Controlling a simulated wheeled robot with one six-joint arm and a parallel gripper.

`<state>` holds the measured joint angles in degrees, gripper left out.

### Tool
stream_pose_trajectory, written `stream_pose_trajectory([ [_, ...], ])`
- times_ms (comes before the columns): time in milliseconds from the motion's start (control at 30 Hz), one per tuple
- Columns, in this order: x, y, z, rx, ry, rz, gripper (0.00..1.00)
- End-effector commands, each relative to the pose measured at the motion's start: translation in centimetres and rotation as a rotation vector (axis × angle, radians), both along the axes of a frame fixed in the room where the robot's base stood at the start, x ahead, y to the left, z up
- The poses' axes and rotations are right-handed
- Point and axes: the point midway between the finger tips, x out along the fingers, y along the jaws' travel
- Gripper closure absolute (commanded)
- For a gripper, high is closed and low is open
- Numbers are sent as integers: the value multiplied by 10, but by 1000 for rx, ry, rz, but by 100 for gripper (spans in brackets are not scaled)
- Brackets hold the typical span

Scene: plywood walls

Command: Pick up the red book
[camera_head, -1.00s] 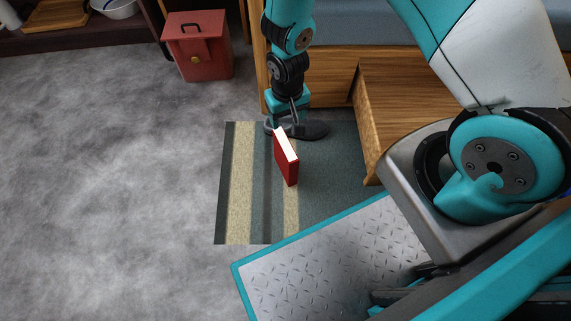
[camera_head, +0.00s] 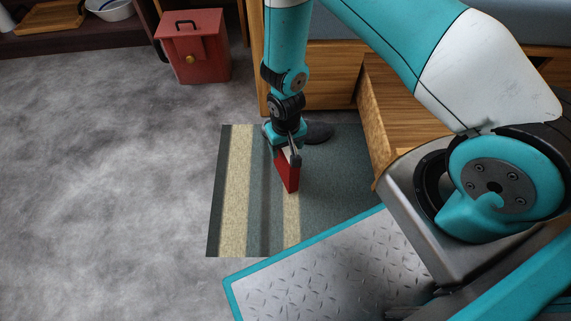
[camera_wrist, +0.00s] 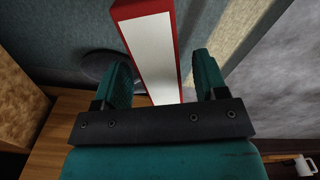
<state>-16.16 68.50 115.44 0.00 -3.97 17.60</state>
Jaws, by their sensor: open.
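The red book (camera_head: 286,174) stands upright on the striped rug in the head view, its top partly hidden by my gripper (camera_head: 291,153). In the wrist view the book (camera_wrist: 152,52) shows its white page edge and red cover, running up from between the fingers. My gripper (camera_wrist: 163,82) is open, one teal finger on each side of the book's near end. A gap shows between the book and each finger in that view.
The striped rug (camera_head: 236,190) lies under the book. A wooden bench or step (camera_head: 400,105) stands to the right, with wooden furniture behind. A red box (camera_head: 195,50) stands at the back left. The grey floor to the left is clear. A dark round object (camera_head: 318,132) lies behind the gripper.

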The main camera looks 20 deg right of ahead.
Motion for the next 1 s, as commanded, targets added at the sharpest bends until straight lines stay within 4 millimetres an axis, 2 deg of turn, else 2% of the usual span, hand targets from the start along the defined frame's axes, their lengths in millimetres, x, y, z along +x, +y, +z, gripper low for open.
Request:
stream_pose_trajectory([
  [33, 0, 1, -15, 0, 0, 1, 34],
  [133, 0, 2, -30, 0, 1, 0, 34],
  [400, 0, 2, -31, 0, 0, 0, 34],
  [433, 0, 2, -31, 0, 0, 0, 36],
  [467, 0, 2, -31, 0, 0, 0, 43],
  [700, 0, 2, -31, 0, 0, 0, 98],
  [1000, 0, 2, -30, 0, 0, 0, 100],
])
